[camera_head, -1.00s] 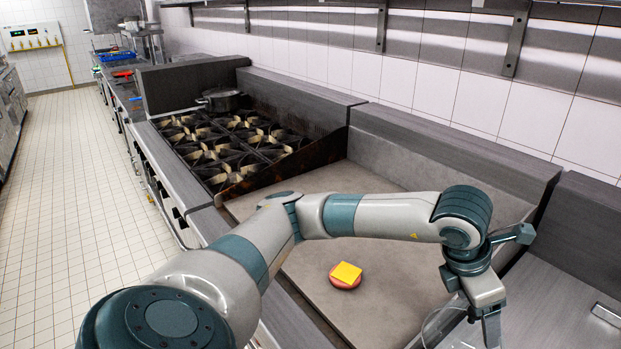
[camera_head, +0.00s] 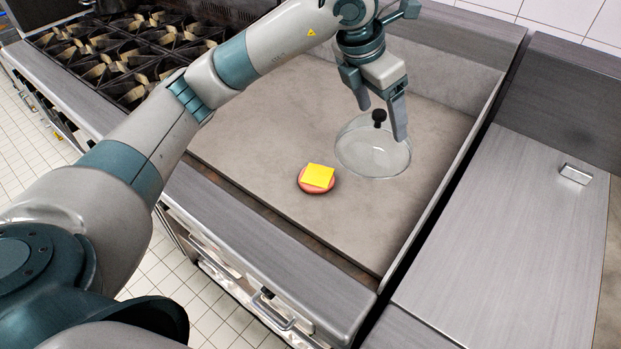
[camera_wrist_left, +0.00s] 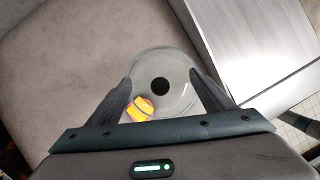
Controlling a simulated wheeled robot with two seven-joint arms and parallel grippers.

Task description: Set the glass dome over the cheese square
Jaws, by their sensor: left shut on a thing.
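The yellow cheese square (camera_head: 318,176) lies on a round pink patty (camera_head: 304,186) on the flat griddle. The clear glass dome (camera_head: 365,158) with a black knob (camera_head: 379,116) is just right of and behind it. My left gripper (camera_head: 381,123) is shut on the dome's knob, with the dome hanging upright, open side down. I cannot tell its exact height above the griddle. In the left wrist view, the dome (camera_wrist_left: 178,62) is between the fingers, and the cheese (camera_wrist_left: 139,108) shows at its lower left rim. My right gripper is out of view.
The griddle plate (camera_head: 255,130) is otherwise clear. Its raised right wall (camera_head: 452,170) stands beyond the dome. A burner range (camera_head: 130,45) is at the back left, and a steel counter (camera_head: 500,250) with a small metal piece (camera_head: 576,174) is on the right.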

